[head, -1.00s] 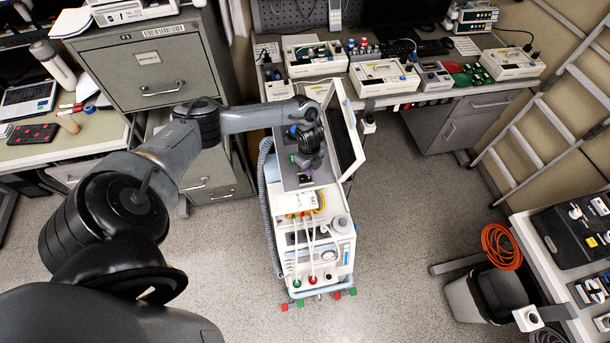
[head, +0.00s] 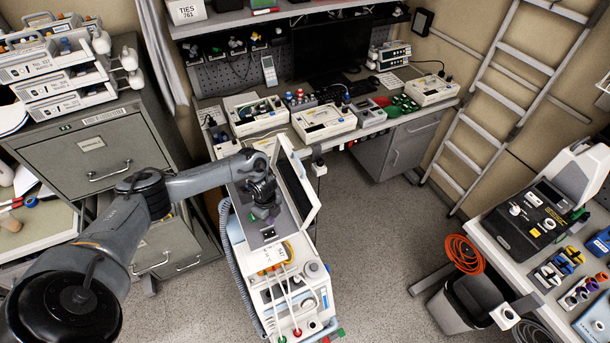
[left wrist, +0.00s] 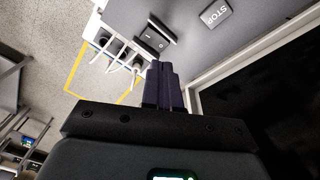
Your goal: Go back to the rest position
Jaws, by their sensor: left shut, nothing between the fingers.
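My left arm reaches in from the left in the head view, and its gripper (head: 266,226) is above the medical cart (head: 290,290), by the cart's open lid with a dark screen (head: 294,190). In the left wrist view the dark fingers (left wrist: 163,88) are together with nothing between them. Whether the fingers touch the cart cannot be told. My right gripper is not in view.
A grey filing cabinet (head: 95,160) stands close to my left arm. A bench with several pump units (head: 325,122) is behind the cart. A bin (head: 470,300) and side table (head: 520,290) are at right. Open floor (head: 385,240) lies between cart and bin.

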